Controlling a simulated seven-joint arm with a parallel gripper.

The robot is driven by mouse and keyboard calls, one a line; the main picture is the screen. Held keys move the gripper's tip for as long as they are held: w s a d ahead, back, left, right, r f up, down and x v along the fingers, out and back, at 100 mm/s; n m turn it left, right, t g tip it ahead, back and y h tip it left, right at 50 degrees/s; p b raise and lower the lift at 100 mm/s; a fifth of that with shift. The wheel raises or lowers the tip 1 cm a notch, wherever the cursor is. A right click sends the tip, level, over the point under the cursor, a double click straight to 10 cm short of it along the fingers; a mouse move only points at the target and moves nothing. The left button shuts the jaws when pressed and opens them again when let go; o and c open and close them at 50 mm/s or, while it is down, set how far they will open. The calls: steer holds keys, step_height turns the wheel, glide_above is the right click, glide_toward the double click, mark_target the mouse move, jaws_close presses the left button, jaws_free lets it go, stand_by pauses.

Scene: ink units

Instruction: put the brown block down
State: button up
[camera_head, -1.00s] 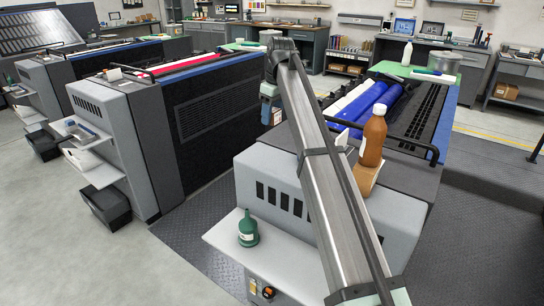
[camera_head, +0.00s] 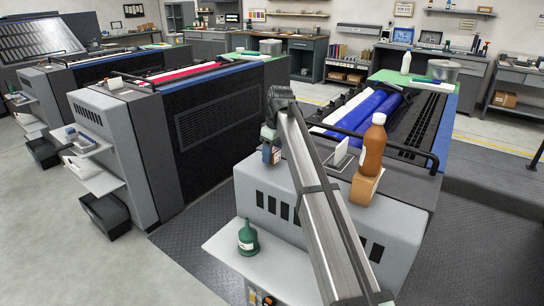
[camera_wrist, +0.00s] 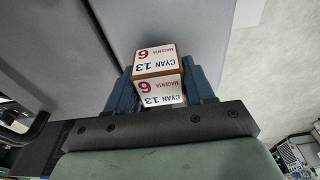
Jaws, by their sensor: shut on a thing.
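My gripper (camera_wrist: 160,88) is shut on a brown-edged block (camera_wrist: 160,73) with white labels printed "CYAN 13" and "MAGENTA 6". The block sits between the two blue fingers in the wrist view. In the head view my gripper (camera_head: 271,154) hangs pointing down beside the left rear edge of the near grey press. The block there is mostly hidden by the fingers. I cannot tell in either view whether its underside touches anything.
A brown bottle (camera_head: 374,147) with a white label stands on a tan block (camera_head: 364,188) on the near press. A white card (camera_head: 341,157) stands beside them. A green bottle (camera_head: 247,238) is on the press's front shelf (camera_head: 222,249). Blue rollers (camera_head: 372,108) lie behind.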

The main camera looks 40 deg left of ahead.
mark_target(276, 151)
steer(key=shift+f, duration=0.65)
steer(key=shift+f, duration=0.15)
steer(key=o, duration=1)
steer(key=r, duration=0.4)
steer(key=d+r, duration=0.1)
steer(key=r, duration=0.7)
steer(key=shift+d, duration=0.35)
steer(key=shift+r, duration=0.1)
